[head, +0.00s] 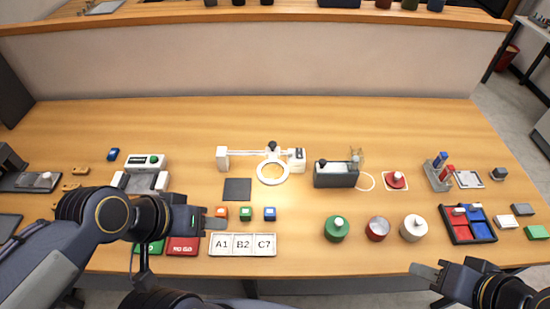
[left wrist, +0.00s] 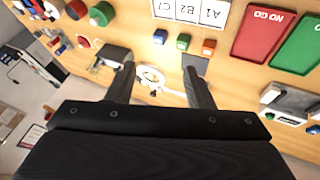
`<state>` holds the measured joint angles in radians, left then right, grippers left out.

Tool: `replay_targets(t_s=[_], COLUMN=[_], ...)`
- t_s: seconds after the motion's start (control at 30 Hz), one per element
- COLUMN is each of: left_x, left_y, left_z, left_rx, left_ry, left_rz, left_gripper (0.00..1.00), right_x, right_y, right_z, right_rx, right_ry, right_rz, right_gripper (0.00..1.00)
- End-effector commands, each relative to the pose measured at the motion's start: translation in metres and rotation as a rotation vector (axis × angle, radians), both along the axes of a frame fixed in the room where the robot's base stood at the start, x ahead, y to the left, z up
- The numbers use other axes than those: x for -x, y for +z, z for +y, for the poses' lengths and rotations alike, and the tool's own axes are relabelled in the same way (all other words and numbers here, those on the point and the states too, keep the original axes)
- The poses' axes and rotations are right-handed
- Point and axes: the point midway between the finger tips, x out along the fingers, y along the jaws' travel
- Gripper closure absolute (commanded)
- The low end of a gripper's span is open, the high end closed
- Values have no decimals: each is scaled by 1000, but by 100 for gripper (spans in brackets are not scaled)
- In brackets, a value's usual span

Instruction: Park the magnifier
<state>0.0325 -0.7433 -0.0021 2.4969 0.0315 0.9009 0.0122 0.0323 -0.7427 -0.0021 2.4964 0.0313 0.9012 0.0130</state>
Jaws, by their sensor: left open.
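The magnifier (head: 272,181) has a white ring lens and a white jointed arm, with a dark knob (head: 272,146) near the joint. It stands at the middle of the table, its ring lying just right of a dark square pad (head: 237,189). In the left wrist view the magnifier's ring (left wrist: 150,76) shows between the fingers, some way beyond them. My left gripper (head: 216,218) is open and empty, left of and nearer than the magnifier; it also shows in the left wrist view (left wrist: 160,85). My right gripper (head: 428,270) is at the front right edge; its jaw opening is unclear.
Orange, green and blue blocks (head: 246,213) sit between the pad and the A1/B2/C7 tray (head: 243,254). A dark box (head: 336,175) stands right of the magnifier. Green, red and white round-knobbed pots (head: 378,229) stand front right. The table behind the magnifier is clear.

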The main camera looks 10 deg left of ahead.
Motion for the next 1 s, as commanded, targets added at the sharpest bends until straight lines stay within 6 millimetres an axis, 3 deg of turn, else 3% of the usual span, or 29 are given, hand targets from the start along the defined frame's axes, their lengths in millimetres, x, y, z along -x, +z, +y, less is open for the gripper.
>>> replay_targets(t_s=[0.47, 0.53, 0.63, 0.77, 1.0], left_x=[0, -1, -13, -59, -183], left_y=[0, 0, -4, -17, -62], left_z=[0, 0, -1, -4, -13], left_rx=[0, 1, 5, 11, -96], left_ry=[0, 0, -9, -31, -27], left_rz=[0, -1, -25, -125, -414], left_gripper=[53, 57, 57, 57, 57], right_x=[0, 0, 0, 0, 0], right_y=[0, 0, -6, -22, -58], right_z=[0, 0, 0, 0, 0], right_rx=[0, 0, 0, 0, 0], right_ry=[0, 0, 0, 0, 0], right_rz=[0, 0, 0, 0, 0], right_gripper=[64, 64, 64, 64, 64])
